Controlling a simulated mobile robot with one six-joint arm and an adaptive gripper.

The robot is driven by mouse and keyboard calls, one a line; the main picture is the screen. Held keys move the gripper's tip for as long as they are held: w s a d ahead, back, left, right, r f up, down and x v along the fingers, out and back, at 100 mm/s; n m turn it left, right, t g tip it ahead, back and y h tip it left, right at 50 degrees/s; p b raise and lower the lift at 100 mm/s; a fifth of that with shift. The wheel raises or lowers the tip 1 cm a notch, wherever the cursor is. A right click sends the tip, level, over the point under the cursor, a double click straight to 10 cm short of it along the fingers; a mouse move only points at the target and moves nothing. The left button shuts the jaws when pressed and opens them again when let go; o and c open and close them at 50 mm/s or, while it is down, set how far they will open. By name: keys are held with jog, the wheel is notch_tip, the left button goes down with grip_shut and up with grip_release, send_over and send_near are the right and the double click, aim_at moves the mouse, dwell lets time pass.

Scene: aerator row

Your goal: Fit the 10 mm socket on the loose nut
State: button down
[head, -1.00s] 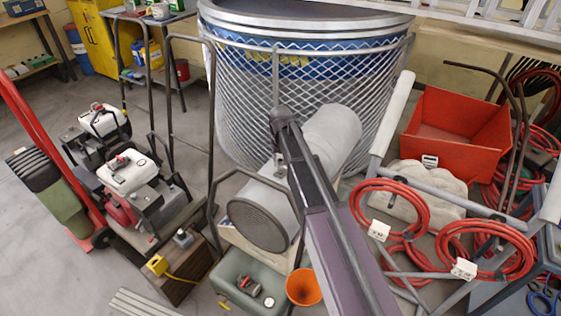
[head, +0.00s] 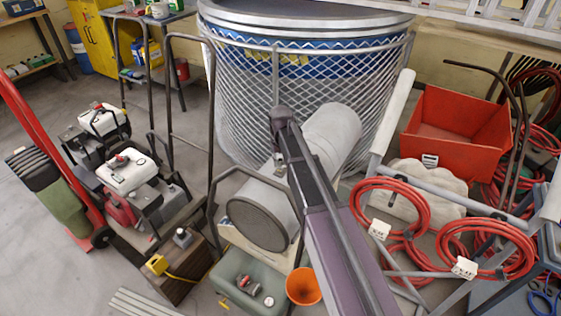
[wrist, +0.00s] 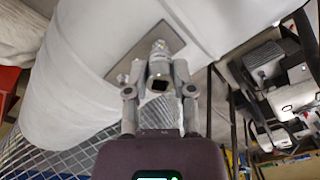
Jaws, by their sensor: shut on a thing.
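In the wrist view my gripper (wrist: 160,78) is shut on a small metal socket (wrist: 160,84), whose dark square opening faces the camera. Past the fingertips a metal fitting (wrist: 160,47) stands on a grey plate (wrist: 137,62) on the side of a large pale cylinder (wrist: 75,75). The loose nut cannot be told apart from this fitting. The socket lines up with the fitting in the picture; I cannot tell whether they touch. In the head view the cylinder (head: 325,135) lies below my arm, which hides most of my gripper and the fitting.
A wire-mesh guarded blue tank (head: 305,100) stands behind the cylinder. A green case (head: 235,280) and an orange funnel (head: 303,286) are in front. Coiled red hoses (head: 420,225) and a red bin (head: 455,130) are at right.

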jog(key=shift+f+b, duration=1)
dwell(0.6)
jog(key=shift+c, duration=1.9)
grip_release()
notch_tip(320, 180, up, 7)
jog(key=p, duration=0.7)
